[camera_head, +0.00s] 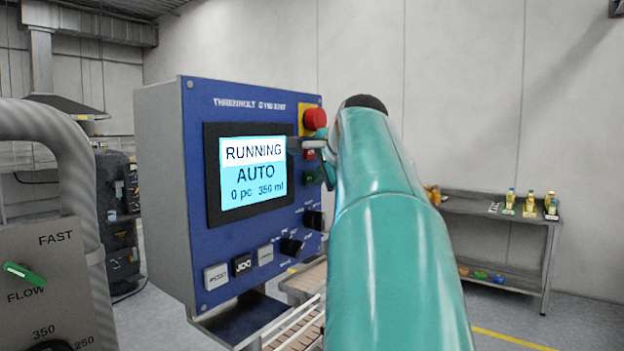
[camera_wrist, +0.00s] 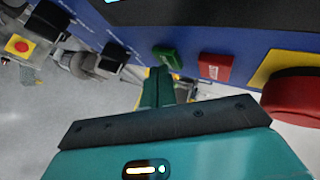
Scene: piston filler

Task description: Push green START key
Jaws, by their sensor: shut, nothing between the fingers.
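The green START key (camera_head: 313,177) is on the right side of the blue control panel (camera_head: 255,108), below a red key (camera_head: 310,155). In the wrist view the green key (camera_wrist: 165,56) stands out from the panel, left of the red key (camera_wrist: 215,67). My gripper (camera_wrist: 158,76) is shut and empty, its teal fingertips very close to the green key. I cannot tell whether they touch it. In the head view my arm hides most of the gripper (camera_head: 327,174). The screen (camera_head: 252,172) reads RUNNING, AUTO, 0 pc, 350 ml.
A red mushroom button (camera_head: 314,119) on a yellow plate sits above the keys; it is close to my gripper in the wrist view (camera_wrist: 294,96). Black knobs (camera_head: 292,246) and a row of keys (camera_head: 243,264) lie lower. A shelf with bottles (camera_head: 500,210) stands at right.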

